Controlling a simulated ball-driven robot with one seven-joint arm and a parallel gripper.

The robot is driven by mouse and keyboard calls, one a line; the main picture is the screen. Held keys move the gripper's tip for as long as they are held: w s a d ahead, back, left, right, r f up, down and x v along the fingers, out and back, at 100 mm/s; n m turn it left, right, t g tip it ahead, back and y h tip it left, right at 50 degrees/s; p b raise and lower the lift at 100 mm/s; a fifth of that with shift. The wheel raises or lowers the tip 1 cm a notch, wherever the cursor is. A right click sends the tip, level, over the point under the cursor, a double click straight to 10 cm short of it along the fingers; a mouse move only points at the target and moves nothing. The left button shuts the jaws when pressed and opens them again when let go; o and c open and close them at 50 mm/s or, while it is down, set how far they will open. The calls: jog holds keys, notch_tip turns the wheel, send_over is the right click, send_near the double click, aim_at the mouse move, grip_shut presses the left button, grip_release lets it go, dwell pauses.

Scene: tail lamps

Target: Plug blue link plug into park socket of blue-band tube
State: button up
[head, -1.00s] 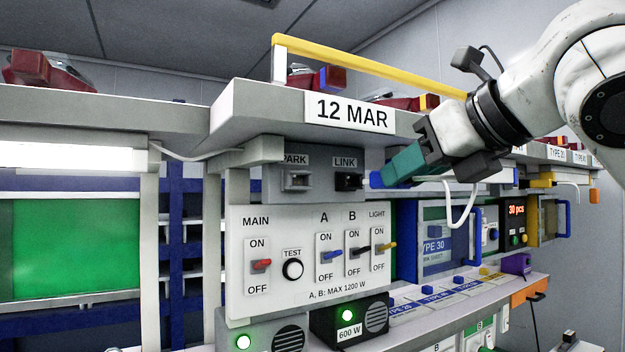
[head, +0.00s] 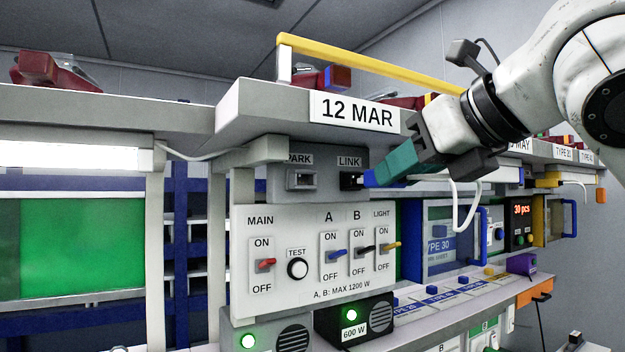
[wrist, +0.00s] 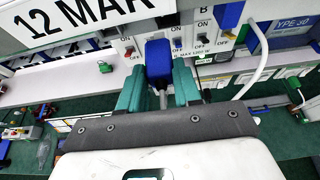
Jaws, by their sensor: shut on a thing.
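The blue link plug (head: 369,178) is held between the teal fingers of my gripper (head: 392,168). Its blue end points left and appears beside the dark LINK socket (head: 350,181); I cannot tell whether they touch. The PARK socket (head: 301,180) is left of it on the same grey box and looks empty. In the wrist view the blue plug (wrist: 158,58) stands between the two teal fingers of my gripper (wrist: 160,88). A white cord (head: 463,212) hangs below my gripper. No blue-banded tube can be clearly made out.
A switch panel (head: 318,262) with protruding levers sits below the sockets. The shelf with the 12 MAR label (head: 357,113) overhangs them, with a yellow rail (head: 370,63) above. A thin pale cable (head: 195,157) runs at the left.

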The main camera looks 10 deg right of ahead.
jog(key=s+a, duration=0.2)
jog(key=a, duration=0.5)
jog(key=shift+s+a, duration=0.15)
dwell(0.7)
jog(key=shift+p, duration=0.4)
dwell(0.7)
jog(key=shift+w+a+p, duration=0.2)
jog(key=shift+w, duration=0.5)
jog(key=shift+w+a+p, duration=0.15)
jog(key=shift+w+a, duration=0.05)
jog(key=shift+w, duration=0.45)
jog(key=shift+w+a+p, duration=0.1)
jog(key=shift+w+p, duration=0.1)
jog(key=shift+p, duration=0.15)
dwell(0.8)
jog(key=shift+w+a, duration=0.2)
jog(key=shift+w, duration=0.45)
